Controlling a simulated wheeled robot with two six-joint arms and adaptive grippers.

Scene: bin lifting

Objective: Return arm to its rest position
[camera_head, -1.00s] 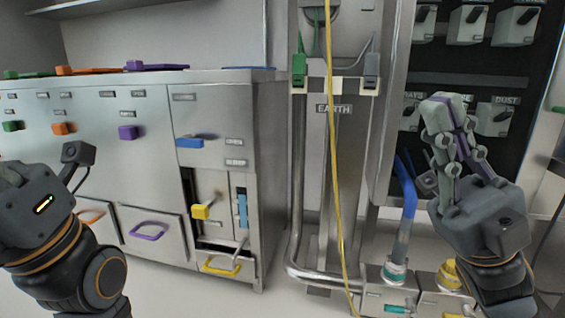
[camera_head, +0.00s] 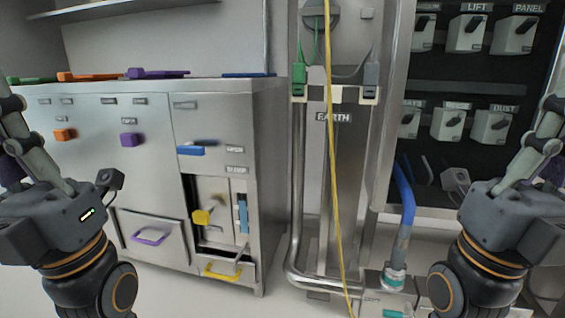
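My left gripper (camera_head: 14,125) is at the left edge, pointing up, in front of the steel cabinet. Its fingers are partly cut off by the picture's edge. My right gripper (camera_head: 548,125) is at the right edge, also pointing up, in front of the dark switch panel. Its fingers are partly cut off too. I see nothing held in either gripper, but whether the fingers are open or shut is unclear. Both arms rise from the lower corners in a roughly mirrored pose.
A yellow cable (camera_head: 333,170) hangs before the EARTH post. The switch panel (camera_head: 470,85) is at right. A blue hose (camera_head: 405,190) stands at lower right.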

